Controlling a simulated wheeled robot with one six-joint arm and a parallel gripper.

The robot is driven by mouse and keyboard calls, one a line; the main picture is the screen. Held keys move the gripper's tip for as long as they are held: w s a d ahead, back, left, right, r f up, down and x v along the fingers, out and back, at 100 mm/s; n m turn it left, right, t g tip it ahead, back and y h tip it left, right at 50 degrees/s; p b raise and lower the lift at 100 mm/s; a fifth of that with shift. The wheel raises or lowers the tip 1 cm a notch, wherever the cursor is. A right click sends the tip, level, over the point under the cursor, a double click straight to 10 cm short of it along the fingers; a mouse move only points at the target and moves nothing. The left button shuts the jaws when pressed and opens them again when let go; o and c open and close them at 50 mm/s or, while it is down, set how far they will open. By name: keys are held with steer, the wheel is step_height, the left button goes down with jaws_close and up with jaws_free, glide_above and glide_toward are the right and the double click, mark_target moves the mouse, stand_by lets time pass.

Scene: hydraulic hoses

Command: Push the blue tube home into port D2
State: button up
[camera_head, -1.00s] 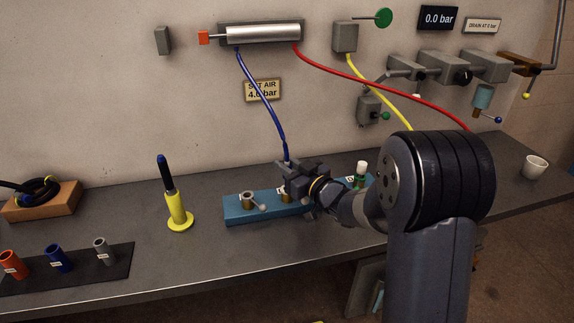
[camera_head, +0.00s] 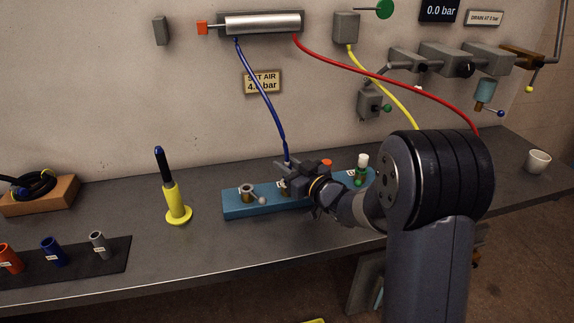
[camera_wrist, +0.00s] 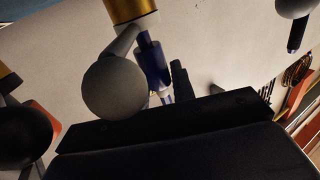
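The blue tube (camera_head: 263,92) hangs from the silver cylinder on the wall down to my gripper (camera_head: 287,168). The gripper is over the blue port block (camera_head: 240,208), at a brass port near its middle; port labels are too small to read. In the wrist view, the tube's blue end (camera_wrist: 153,66) lines up with a brass port (camera_wrist: 128,8) with a pale collar and appears to meet it; seating depth is unclear. One dark finger (camera_wrist: 180,80) is close beside the tube. A grey ball (camera_wrist: 113,88) hides the other side, so I cannot tell whether the fingers grip.
A port with a ball lever (camera_head: 248,192) is left of my gripper; a white-and-green fitting (camera_head: 362,168) is right. Red (camera_head: 400,80) and yellow (camera_head: 385,90) hoses hang behind my arm.

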steer(key=o, duration=0.5)
steer(key=shift+c, duration=0.2)
steer(key=b+v, duration=0.1)
steer(key=v, duration=0.9)
steer(key=shift+s+d, duration=0.3)
